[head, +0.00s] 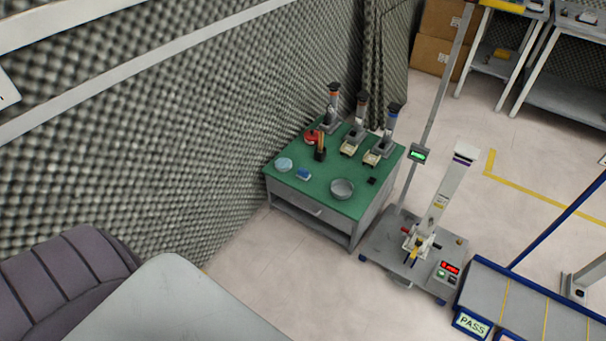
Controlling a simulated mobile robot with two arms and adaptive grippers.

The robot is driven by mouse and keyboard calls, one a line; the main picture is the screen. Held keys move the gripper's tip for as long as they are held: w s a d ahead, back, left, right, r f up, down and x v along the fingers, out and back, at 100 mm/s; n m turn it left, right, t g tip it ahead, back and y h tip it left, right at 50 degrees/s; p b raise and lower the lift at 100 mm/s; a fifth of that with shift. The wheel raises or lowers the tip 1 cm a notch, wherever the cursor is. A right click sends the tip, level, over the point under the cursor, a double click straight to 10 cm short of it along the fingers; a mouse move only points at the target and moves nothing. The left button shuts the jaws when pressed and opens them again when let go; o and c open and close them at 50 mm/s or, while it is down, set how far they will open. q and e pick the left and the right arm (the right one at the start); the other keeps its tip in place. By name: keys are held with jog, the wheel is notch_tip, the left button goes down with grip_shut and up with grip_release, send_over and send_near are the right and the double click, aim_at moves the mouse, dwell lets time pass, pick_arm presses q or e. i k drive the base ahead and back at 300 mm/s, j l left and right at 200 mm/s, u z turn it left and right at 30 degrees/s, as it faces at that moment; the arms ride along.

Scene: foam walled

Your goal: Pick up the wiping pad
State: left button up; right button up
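A green-topped workbench (322,190) stands against the foam wall, well away from me in the head view. On its left part lies a small blue pad-like block (304,174) with a pale top. A light blue round flat piece (284,164) lies just left of it. Either could be the wiping pad; they are too small to tell for sure. Both lie on the bench top, apart from each other. Neither of my grippers is in view.
A metal bowl (342,189), a red round item (311,137) and several upright devices (387,136) share the bench. A wheeled test stand (412,255) is right of it, then a blue-edged conveyor (530,305). Floor in front of the bench is clear.

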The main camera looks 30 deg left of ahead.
aim_at(303, 173)
jog(key=u, duration=1.25)
jog(key=i+l+u, duration=0.15)
jog(key=i, duration=0.35)
jog(key=i+l+u, duration=0.1)
jog(key=i, duration=0.4)
jog(key=l, duration=0.1)
